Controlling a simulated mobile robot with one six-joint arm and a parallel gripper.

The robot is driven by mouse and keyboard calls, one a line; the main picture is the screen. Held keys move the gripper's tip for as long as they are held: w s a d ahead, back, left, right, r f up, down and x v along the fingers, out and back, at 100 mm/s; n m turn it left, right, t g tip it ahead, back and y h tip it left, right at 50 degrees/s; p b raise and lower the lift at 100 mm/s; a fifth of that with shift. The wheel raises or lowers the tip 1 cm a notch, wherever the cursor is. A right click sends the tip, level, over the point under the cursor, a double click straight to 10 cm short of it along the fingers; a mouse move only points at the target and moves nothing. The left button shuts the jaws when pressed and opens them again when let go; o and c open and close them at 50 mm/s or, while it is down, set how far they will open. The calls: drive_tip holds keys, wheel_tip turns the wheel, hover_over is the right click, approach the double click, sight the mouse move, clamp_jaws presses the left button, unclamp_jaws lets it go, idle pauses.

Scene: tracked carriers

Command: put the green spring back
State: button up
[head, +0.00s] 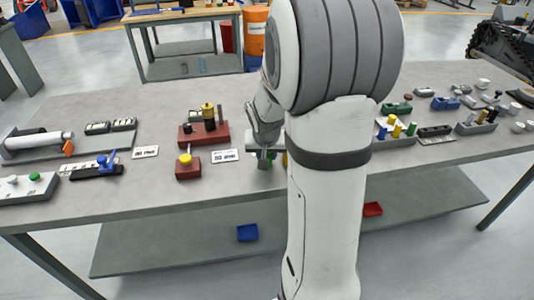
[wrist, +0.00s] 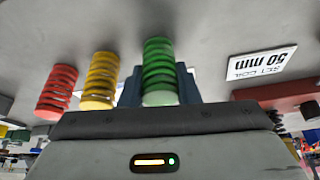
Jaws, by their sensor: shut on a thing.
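The green spring (wrist: 160,72) is between the blue-grey fingers of my gripper (wrist: 158,88) in the wrist view. My gripper is shut on it. Beside it, to the left in that view, are a yellow spring (wrist: 101,80) and a red spring (wrist: 56,90), apart from the fingers. In the head view my gripper (head: 265,156) is low over the middle of the table, partly behind my arm. A sliver of yellow (head: 284,159) shows beside it. Whether the green spring touches the surface or a holder cannot be told.
A white label reading 50 mm (wrist: 262,63) lies beside the springs. Red blocks with a yellow knob (head: 187,169) and a brass cylinder (head: 207,111) stand left of my gripper. Small parts and trays (head: 395,137) fill the right side. The table's front strip is mostly clear.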

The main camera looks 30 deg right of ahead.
drive_tip(key=o, duration=1.1)
drive_tip(key=shift+r+p, duration=0.3)
drive_tip(key=shift+r, duration=0.15)
drive_tip(key=v, duration=1.1)
drive_tip(key=s+a+n, duration=0.1)
drive_tip(key=s+a, duration=0.3)
drive_tip(key=s, duration=0.1)
drive_tip(key=s+a+n+g+y, duration=0.1)
drive_tip(key=s+a+n, duration=0.1)
drive_tip(key=s+a, duration=0.2)
drive_tip(key=s+a+n+y, duration=0.1)
drive_tip(key=s+a+n, duration=0.1)
drive_tip(key=s+a, duration=0.2)
drive_tip(key=shift+s+a+f+g+p, duration=0.15)
drive_tip(key=shift+s, duration=0.55)
drive_tip(key=shift+s+a+f+g+p, duration=0.1)
drive_tip(key=shift+s+f+g+p, duration=0.05)
drive_tip(key=shift+s, duration=0.6)
drive_tip(key=shift+p+v, duration=0.75)
drive_tip(key=shift+v, duration=0.1)
